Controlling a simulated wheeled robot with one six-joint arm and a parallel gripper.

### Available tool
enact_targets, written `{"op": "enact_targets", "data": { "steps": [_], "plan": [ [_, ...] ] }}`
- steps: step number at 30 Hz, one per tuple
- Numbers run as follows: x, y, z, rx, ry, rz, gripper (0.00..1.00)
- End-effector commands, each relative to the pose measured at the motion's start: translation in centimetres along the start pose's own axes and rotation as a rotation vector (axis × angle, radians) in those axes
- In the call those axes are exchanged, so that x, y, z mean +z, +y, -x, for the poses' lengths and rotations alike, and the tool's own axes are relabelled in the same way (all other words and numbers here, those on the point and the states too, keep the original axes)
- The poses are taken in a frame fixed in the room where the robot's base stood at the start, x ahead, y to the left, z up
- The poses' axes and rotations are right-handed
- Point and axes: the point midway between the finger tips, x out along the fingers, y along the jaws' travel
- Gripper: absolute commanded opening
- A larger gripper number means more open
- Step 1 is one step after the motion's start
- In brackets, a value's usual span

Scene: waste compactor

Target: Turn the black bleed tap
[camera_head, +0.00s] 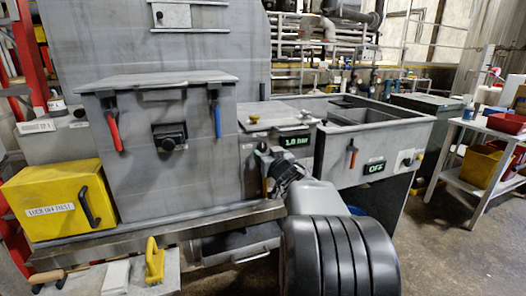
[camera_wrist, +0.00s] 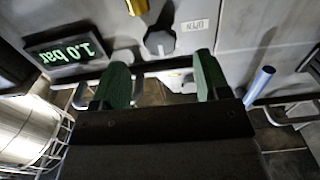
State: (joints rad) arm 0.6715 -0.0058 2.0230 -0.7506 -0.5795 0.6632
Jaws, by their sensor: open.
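The black bleed tap is most likely the black knob (camera_wrist: 159,42) on the grey panel in the wrist view, beside a small label that reads OPEN upside down. My gripper (camera_wrist: 160,64) is open, its two green fingers on either side of the line to the knob. The knob appears beyond the fingertips, with nothing between them; I cannot tell the exact gap. In the head view my gripper (camera_head: 268,158) is at the panel below the 1.0 bar display (camera_head: 293,141) and hides the knob. The display also shows upside down in the wrist view (camera_wrist: 66,50).
An OFF display (camera_head: 376,168) and red handle (camera_head: 352,154) are at right. A yellow box (camera_head: 60,203) stands at far left.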

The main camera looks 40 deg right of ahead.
Motion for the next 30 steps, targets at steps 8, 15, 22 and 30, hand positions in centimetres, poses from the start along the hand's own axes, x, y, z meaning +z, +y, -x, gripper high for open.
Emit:
{"op": "enact_targets", "data": {
  "steps": [8, 15, 22, 30],
  "plan": [
    [0.1, 0.0, -3.9, 0.000, 0.000, 0.001, 0.69],
    [0.0, 0.0, -5.2, 0.001, 0.000, 0.000, 0.69],
    [0.0, 0.0, -5.3, 0.001, 0.000, 0.000, 0.69],
    [0.0, 0.0, -5.3, 0.001, 0.000, 0.001, 0.50]
  ]
}}
